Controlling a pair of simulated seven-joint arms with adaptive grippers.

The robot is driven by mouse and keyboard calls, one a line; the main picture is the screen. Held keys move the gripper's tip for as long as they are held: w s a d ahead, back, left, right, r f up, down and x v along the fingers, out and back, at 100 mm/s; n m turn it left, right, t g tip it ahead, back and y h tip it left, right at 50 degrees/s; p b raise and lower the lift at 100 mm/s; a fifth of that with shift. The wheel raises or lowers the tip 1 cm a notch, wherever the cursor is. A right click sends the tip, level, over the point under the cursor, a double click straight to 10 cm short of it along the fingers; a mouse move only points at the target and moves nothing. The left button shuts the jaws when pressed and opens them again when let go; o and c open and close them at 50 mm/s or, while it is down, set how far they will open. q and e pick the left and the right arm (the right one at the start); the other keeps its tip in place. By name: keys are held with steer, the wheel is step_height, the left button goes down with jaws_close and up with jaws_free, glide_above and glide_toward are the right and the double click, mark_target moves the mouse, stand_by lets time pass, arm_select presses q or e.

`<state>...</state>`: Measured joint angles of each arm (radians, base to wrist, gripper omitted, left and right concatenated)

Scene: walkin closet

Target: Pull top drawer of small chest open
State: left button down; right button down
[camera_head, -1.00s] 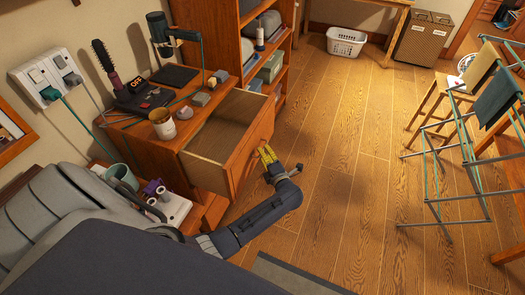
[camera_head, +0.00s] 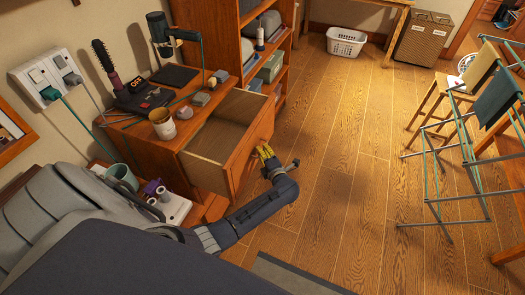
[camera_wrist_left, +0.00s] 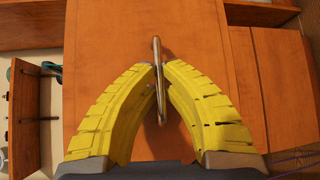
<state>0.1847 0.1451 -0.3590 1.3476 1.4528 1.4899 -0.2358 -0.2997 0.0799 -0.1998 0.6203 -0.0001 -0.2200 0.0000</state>
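The small wooden chest (camera_head: 221,195) stands at the left in the head view. Its top drawer (camera_head: 243,156) is pulled far out, and its inside shows empty. My left gripper (camera_head: 265,153) is at the outer face of the drawer front. In the left wrist view, the yellow fingertips (camera_wrist_left: 159,68) close in from both sides on a thin metal drawer handle (camera_wrist_left: 156,50), seen edge-on against the wooden drawer front (camera_wrist_left: 105,60). The fingers look shut on it. My right gripper is in neither view.
A cup (camera_head: 162,123), hairbrush (camera_head: 104,60) and small items crowd the chest top. A shelf unit (camera_head: 287,50) stands behind it. A drying rack (camera_head: 440,165) is at the right. The wooden floor (camera_head: 345,190) between is clear.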

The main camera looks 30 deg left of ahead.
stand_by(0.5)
arm_select(q)
steer(key=d, duration=0.3)
steer(key=shift+w+d, duration=0.1)
steer(key=shift+w, duration=0.15)
steer(key=c, duration=2.2)
jaws_free()
steer(key=c, duration=1.5)
jaws_free()
steer(key=shift+v, duration=6)
steer(key=shift+f, duration=0.1)
